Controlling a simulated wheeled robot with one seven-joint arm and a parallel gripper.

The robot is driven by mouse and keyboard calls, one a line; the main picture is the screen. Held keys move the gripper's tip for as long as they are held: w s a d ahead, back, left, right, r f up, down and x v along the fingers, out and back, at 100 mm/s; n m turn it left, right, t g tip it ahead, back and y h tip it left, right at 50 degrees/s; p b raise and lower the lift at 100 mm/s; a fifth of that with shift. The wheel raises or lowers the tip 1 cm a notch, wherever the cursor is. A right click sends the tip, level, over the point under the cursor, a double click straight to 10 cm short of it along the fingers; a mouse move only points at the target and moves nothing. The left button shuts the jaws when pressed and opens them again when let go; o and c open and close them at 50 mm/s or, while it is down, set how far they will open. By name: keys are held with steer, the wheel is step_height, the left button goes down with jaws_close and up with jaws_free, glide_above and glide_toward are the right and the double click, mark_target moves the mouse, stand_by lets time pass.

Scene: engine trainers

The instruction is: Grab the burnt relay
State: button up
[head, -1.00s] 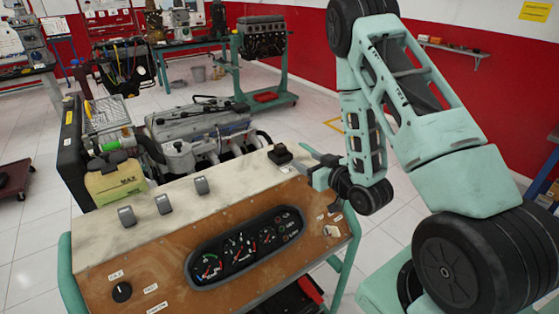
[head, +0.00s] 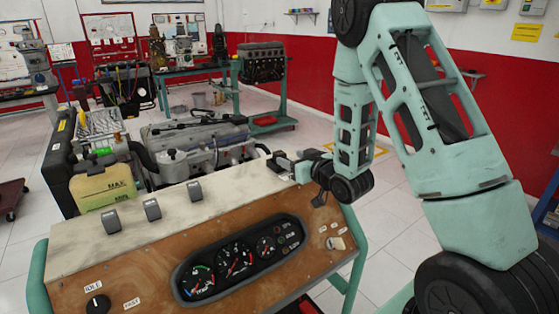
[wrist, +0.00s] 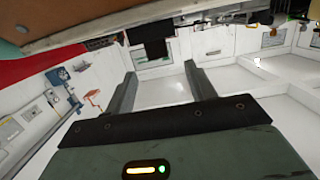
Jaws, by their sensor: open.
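A black block-shaped relay (head: 281,161), darker than the grey ones, sits on the far right corner of the pale console top (head: 235,182). I take it for the burnt relay. My gripper (head: 302,165) is just to its right, at about its height. In the wrist view a dark block (wrist: 155,42), seemingly this relay, shows ahead of and between the spread fingers of my gripper (wrist: 160,76). The gripper is open and empty. In the head view the fingertips are small and partly merge with the relay, so contact cannot be told.
Three grey relay-like blocks (head: 152,209) stand in a row along the console top's left part. The sloping brown front panel holds a gauge cluster (head: 240,257). An engine (head: 200,145) and a yellowish fluid tank (head: 103,187) stand right behind the console.

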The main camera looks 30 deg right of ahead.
mark_target(283, 155)
steer(key=w+p, duration=0.1)
steer(key=w, duration=0.1)
steer(key=w+p, duration=0.1)
steer(key=w, duration=0.1)
steer(key=shift+f+p, duration=0.3)
steer(key=shift+f, duration=0.1)
steer(key=shift+w+f, duration=0.25)
steer(key=shift+w, duration=0.3)
steer(key=c, duration=1.1)
